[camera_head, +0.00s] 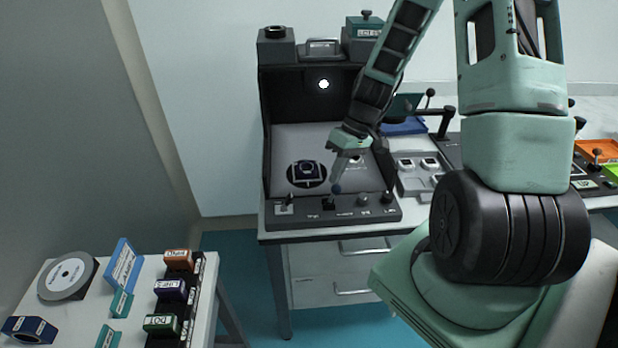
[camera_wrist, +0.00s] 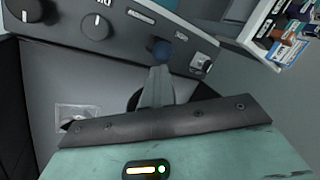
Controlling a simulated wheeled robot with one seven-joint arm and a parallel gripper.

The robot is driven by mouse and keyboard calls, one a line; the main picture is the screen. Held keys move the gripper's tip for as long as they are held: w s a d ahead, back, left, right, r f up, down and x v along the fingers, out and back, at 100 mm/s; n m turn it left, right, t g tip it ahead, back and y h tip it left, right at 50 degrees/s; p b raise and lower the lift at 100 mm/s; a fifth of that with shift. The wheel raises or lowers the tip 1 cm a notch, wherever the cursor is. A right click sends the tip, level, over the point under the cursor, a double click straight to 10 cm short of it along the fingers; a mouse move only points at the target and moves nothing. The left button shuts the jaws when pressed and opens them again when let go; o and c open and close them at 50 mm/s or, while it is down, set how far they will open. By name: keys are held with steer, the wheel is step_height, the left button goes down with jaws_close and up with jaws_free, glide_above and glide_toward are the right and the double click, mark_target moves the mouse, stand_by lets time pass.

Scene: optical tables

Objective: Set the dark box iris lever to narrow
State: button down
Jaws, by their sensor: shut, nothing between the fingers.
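The dark box (camera_head: 310,104) stands on an optical table, its front open and a row of controls along its front panel.
A toggle switch (camera_head: 286,199) sits left of the lever and round knobs (camera_head: 363,199) to its right on the panel. A side table (camera_head: 205,300) with labelled blocks stands at lower left.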

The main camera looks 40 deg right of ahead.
steer(key=shift+s+a, duration=0.1)
steer(key=shift+a, duration=0.05)
steer(key=shift+r+p, duration=0.7)
steer(key=shift+r, duration=0.1)
